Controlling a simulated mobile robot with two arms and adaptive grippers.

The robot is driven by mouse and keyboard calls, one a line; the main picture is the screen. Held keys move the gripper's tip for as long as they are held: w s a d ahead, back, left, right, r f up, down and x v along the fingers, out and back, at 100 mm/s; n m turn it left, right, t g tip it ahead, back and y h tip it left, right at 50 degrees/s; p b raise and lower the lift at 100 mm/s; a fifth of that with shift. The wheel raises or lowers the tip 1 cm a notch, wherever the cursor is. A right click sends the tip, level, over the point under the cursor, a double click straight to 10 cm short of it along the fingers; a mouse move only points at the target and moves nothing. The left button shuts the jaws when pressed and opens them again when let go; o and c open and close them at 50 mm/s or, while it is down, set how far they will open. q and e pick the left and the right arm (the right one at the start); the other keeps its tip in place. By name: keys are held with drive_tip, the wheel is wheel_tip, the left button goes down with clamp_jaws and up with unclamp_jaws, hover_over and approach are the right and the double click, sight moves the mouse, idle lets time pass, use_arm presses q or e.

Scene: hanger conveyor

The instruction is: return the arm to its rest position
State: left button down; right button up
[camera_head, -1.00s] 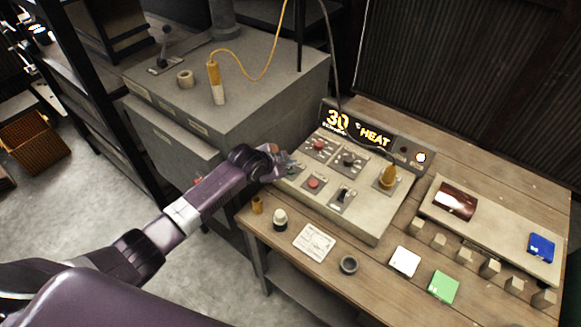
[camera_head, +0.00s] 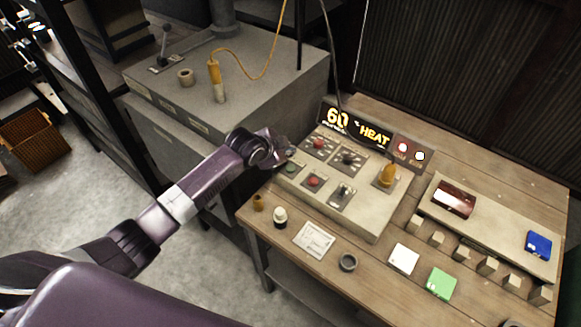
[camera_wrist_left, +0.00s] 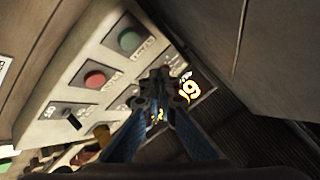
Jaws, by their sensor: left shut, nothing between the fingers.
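My left arm reaches in from the left in the head view. Its gripper (camera_head: 280,154) is at the left edge of the beige control panel (camera_head: 345,215), above the green button (camera_head: 291,168). In the left wrist view the two blue-grey fingers (camera_wrist_left: 160,88) are shut together with nothing between them. The green button (camera_wrist_left: 130,40) and a red button (camera_wrist_left: 95,79) lie to the left of the fingers there, apart from them. My right gripper is not in view.
A grey cabinet (camera_head: 250,95) stands behind my arm. White (camera_head: 404,261) and green (camera_head: 441,284) blocks lie on the wooden table. Open floor lies left.

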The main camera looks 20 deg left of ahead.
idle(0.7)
use_arm(q)
drive_tip(key=s+d+f+n+g, duration=0.1)
drive_tip(key=s+d+f, duration=0.15)
drive_tip(key=s, duration=0.55)
drive_tip(key=s+d+f+n+g, duration=0.1)
drive_tip(key=s+d+f+n, duration=0.15)
drive_tip(key=s, duration=0.65)
drive_tip(key=s+a+r+n+g+y, duration=0.1)
drive_tip(key=s+a+n+g, duration=0.15)
drive_tip(key=s, duration=0.95)
drive_tip(key=s+a+r+n+g+y, duration=0.1)
drive_tip(key=s+a+r+n, duration=0.2)
drive_tip(key=s, duration=0.8)
wheel_tip(320, 180, down, 36)
drive_tip(key=s+g+b, duration=0.1)
drive_tip(key=s+b, duration=0.2)
drive_tip(key=b, duration=0.5)
drive_tip(key=s+a+f+b, duration=0.1)
drive_tip(key=s+f+b, duration=0.2)
drive_tip(key=s+f, duration=0.5)
drive_tip(key=s+a+f+g+b, duration=0.1)
drive_tip(key=s+a+f+b, duration=0.1)
drive_tip(key=s+f, duration=0.6)
wheel_tip(320, 180, down, 6)
drive_tip(key=shift+s+f+b, duration=0.1)
drive_tip(key=shift+s+b, duration=0.15)
drive_tip(key=shift+b, duration=0.5)
